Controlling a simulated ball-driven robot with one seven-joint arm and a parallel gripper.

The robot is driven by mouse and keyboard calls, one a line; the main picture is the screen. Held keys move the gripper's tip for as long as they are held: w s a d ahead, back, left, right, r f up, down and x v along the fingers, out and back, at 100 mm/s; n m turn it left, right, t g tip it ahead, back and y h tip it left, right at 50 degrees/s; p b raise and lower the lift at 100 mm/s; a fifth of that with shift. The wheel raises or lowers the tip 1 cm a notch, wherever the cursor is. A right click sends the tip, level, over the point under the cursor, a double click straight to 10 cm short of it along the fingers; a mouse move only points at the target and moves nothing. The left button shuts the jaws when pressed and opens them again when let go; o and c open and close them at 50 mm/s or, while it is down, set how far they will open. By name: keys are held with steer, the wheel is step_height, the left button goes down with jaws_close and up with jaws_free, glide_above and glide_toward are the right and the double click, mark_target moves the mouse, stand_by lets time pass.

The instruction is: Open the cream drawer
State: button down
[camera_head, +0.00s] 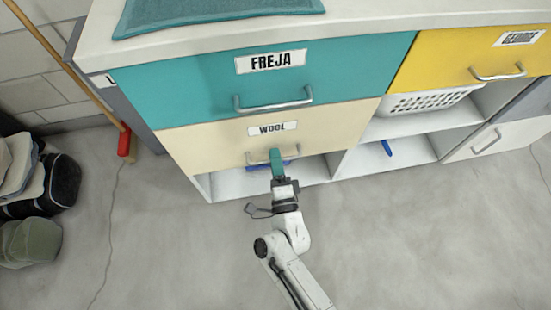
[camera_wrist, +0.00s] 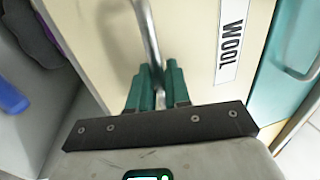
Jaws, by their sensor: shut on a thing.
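The cream drawer (camera_head: 215,144) is under the teal drawer and bears a label reading WOOL (camera_head: 272,129). It also fills the middle of the wrist view (camera_wrist: 100,40). Its front looks in line with the teal front above it. Its metal handle (camera_head: 258,156) runs up between the green fingers in the wrist view (camera_wrist: 146,25). My gripper (camera_head: 276,155) is shut on this handle, one finger on each side of it. The fingers hide part of the handle in the head view.
The teal drawer (camera_head: 210,90), labelled FREJA, is above. A yellow drawer (camera_head: 440,60) and a shelf with a white basket (camera_head: 430,101) are to the right. Blue items lie on the low shelves. A red broom (camera_head: 124,142) and bags stand left. The floor in front is clear.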

steer(key=shift+s, duration=0.1)
steer(key=r+v, duration=0.3)
steer(key=v, duration=1.2)
steer(key=s+r+v, duration=0.1)
steer(key=r+v, duration=0.1)
steer(key=v, duration=1.3)
steer(key=shift+s+d+r+p, duration=0.2)
steer(key=shift+s+r+p, duration=0.1)
steer(key=shift+s+p, duration=0.1)
steer(key=c, duration=1.3)
jaws_free()
steer(key=v, duration=1)
steer(key=shift+s+d, duration=0.15)
steer(key=shift+s, duration=0.25)
steer(key=shift+f, duration=0.1)
